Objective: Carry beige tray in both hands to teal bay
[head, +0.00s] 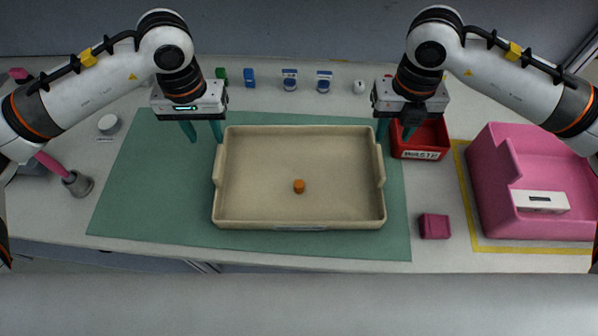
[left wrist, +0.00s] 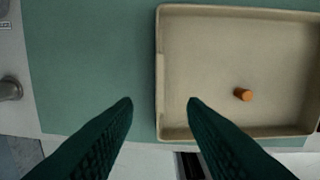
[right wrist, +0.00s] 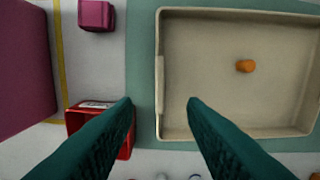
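The beige tray (head: 255,165) sits level on a teal-green mat (head: 145,195), with a small orange cylinder (head: 299,186) inside it. My left gripper (head: 203,132) is open and empty near the tray's far left corner. In the left wrist view the tray's side wall (left wrist: 159,90) lines up with the gap between the fingertips (left wrist: 160,103). My right gripper (head: 395,130) is open near the far right corner. In the right wrist view the other side wall (right wrist: 159,90) lines up with the gap between its fingertips (right wrist: 160,103). Fingertip height over the rim is unclear.
A red waste bin (head: 421,142) stands close beside my right gripper. Small blue and white items (head: 290,80) line the back. A grey cup (head: 77,184) stands at left.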

